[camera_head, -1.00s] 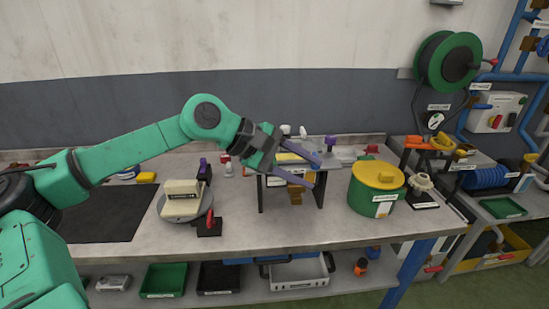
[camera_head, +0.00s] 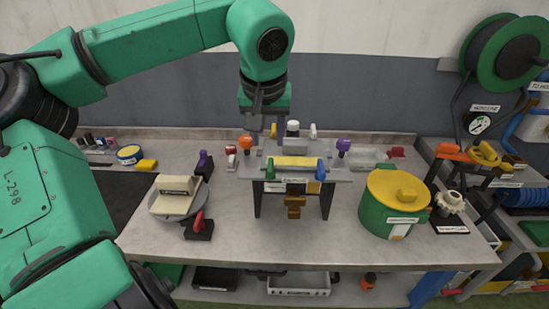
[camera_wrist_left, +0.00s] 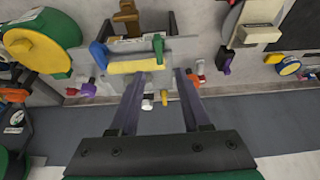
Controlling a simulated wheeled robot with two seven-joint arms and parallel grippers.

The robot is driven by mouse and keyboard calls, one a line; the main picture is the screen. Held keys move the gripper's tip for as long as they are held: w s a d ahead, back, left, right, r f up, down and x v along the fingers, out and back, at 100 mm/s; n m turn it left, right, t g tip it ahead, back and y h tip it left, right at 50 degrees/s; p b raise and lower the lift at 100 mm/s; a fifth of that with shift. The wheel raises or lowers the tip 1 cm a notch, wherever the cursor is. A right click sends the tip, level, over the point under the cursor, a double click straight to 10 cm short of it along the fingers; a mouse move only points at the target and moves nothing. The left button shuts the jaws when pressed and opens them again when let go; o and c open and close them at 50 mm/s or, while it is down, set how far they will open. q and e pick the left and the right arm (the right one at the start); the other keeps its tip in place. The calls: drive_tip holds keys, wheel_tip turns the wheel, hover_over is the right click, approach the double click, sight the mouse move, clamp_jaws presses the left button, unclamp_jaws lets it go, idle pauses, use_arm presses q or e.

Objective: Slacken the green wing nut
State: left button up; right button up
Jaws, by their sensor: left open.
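The green wing nut (camera_head: 270,168) stands upright at the left end of a yellow bar on the front of a grey stand. It also shows in the left wrist view (camera_wrist_left: 158,49), where that picture is turned about. A blue piece (camera_head: 321,169) of similar shape stands at the bar's other end. My left gripper (camera_head: 264,112) hangs above and behind the stand, apart from the wing nut. In the left wrist view its two purple fingers (camera_wrist_left: 162,82) are spread wide, with nothing between them held. My right gripper is not in view.
The grey stand (camera_head: 347,174) also has white, yellow and purple knobs at its back. A green pot with a yellow lid (camera_head: 397,192) stands to the right. A cream block on a round plate (camera_head: 176,198) is at left. The bench front is mostly clear.

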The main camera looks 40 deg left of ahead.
sight(270, 165)
use_arm(q)
drive_tip(key=x, duration=0.4)
drive_tip(key=p+x, duration=0.1)
drive_tip(key=x, duration=0.4)
drive_tip(key=shift+w+d+f+p, duration=0.1)
drive_tip(key=shift+w+p, duration=0.15)
drive_tip(key=shift+p, duration=0.05)
drive_tip(key=shift+x, duration=1)
drive_tip(key=shift+s, duration=0.3)
drive_tip(key=shift+c, duration=0.3)
drive_tip(key=c, duration=0.5)
drive_tip(key=shift+w, duration=0.1)
clamp_jaws()
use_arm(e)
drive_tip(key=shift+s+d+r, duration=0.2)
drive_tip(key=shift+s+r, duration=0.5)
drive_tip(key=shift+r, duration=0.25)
